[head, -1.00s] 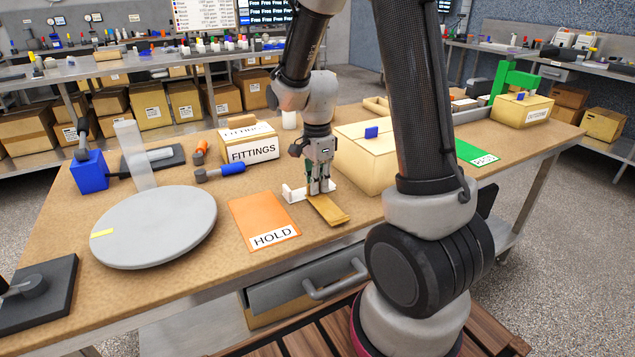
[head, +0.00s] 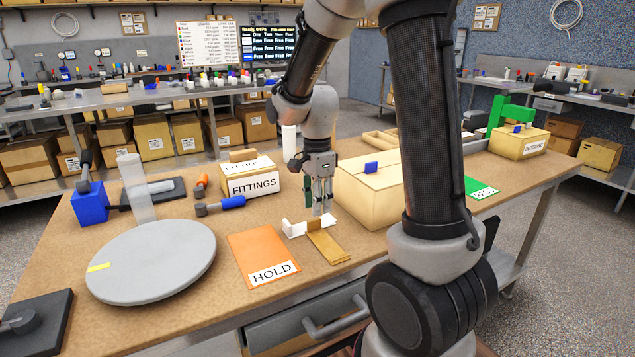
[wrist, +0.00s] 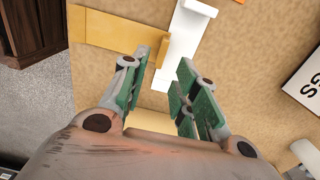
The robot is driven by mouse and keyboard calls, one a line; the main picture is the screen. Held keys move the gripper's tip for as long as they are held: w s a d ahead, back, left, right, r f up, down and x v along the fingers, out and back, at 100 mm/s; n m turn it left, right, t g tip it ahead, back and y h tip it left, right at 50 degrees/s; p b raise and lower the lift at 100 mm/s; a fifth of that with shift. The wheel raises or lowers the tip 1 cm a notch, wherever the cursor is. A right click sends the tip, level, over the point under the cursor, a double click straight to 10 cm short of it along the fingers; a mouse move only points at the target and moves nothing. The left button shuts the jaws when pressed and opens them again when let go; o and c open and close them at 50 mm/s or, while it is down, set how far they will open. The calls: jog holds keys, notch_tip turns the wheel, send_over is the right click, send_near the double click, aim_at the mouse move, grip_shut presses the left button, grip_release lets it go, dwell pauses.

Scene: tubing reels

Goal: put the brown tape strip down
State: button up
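The brown tape strip (head: 328,246) lies flat on the workbench, just right of the orange HOLD card. Its raised far end is beside a white bracket (head: 294,229); I cannot tell if they touch. In the wrist view the strip (wrist: 112,30) spans the upper left, with the white bracket (wrist: 180,55) at its right end. My gripper (head: 319,210) points down just behind the strip's far end. In the wrist view my gripper (wrist: 158,76) has its green-padded fingers apart, with nothing between them. The strip lies beyond the fingertips.
The orange HOLD card (head: 262,257) and a grey round disc (head: 152,262) lie to the left. A FITTINGS box (head: 250,180) stands behind, left of my gripper. A large tan box (head: 365,195) stands close on the right. Bare bench shows around the strip.

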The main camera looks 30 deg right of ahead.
notch_tip(320, 180, up, 7)
jog(key=s+d+r+n+t, duration=0.1)
jog(key=s+r+n, duration=0.3)
jog(key=s+n, duration=0.5)
jog(key=s+r+n+t, duration=0.3)
jog(key=s+n, duration=0.6)
jog(key=s, duration=0.1)
jog(key=shift+s+d+r, duration=0.15)
jog(key=shift+d+r, duration=0.25)
